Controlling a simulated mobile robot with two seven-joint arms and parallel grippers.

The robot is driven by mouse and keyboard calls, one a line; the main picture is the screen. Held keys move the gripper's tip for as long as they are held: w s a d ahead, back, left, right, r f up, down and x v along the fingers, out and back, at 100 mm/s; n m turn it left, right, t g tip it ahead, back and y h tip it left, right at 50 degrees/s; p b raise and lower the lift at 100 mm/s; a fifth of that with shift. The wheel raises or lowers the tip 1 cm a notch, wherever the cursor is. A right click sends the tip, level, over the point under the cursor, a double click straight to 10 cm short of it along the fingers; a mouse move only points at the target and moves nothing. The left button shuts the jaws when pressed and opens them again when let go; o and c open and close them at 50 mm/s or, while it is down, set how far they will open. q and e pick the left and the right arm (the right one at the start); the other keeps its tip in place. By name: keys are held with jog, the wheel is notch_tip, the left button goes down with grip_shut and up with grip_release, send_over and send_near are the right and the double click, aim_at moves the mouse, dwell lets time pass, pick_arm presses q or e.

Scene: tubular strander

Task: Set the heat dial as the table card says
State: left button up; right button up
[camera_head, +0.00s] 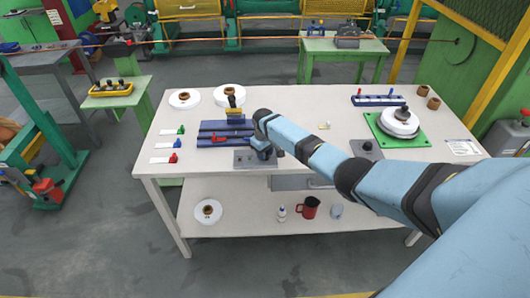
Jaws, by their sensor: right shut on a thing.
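My right arm reaches across the white table (300,112) from the right. Its gripper (264,152) points down at a grey plate (243,159) near the front edge. It is shut on what appears to be the heat dial on that plate; the arm and fingers hide the dial and its setting. A white card (462,147) with small print lies at the table's right end; it is too small to read. A second grey plate with a dark knob (367,146) sits right of the forearm. My left gripper is not in view.
A blue fixture (226,126) stands just behind the gripper. Coloured clips with white cards lie at the left. A white spool (399,122) sits on a green base (380,134) at the right. The lower shelf holds a red jug (310,208). The table's middle back is clear.

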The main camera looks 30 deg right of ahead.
jog(key=o, duration=0.9)
jog(key=shift+r, duration=0.1)
jog(key=r, duration=1.3)
jog(key=shift+a+r+b, duration=0.25)
jog(key=shift+r+b, duration=0.1)
jog(key=shift+r, duration=0.05)
